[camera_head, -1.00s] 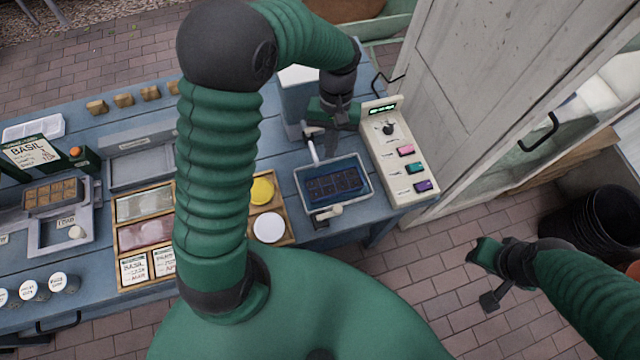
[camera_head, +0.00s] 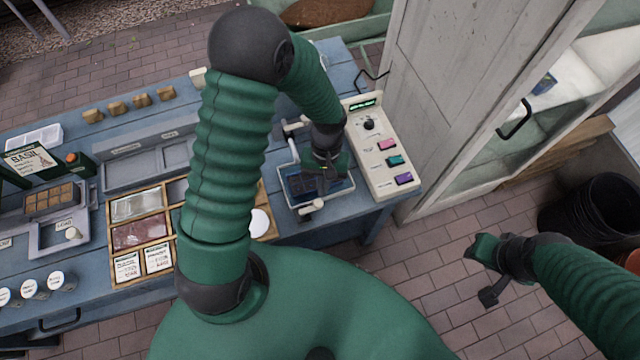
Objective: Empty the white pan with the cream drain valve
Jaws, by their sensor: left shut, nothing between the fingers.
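The white pan (camera_head: 344,194) sits on the blue bench, with a dark celled tray (camera_head: 300,187) in it. The cream drain valve (camera_head: 312,207) sticks out at the pan's near side. My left gripper (camera_head: 326,170) is shut and empty over the pan's far part, hiding some of the tray; whether it touches the tray I cannot tell. The water level in the pan cannot be made out. My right gripper (camera_head: 484,272) hangs over the brick floor at the right, away from the bench; its jaw state is unclear.
A cream control panel (camera_head: 380,150) with pink, teal and purple buttons stands right of the pan. A second cream lever (camera_head: 296,125) is behind it. A wooden seed box (camera_head: 140,235) lies left. A pale cabinet (camera_head: 440,90) stands at the right.

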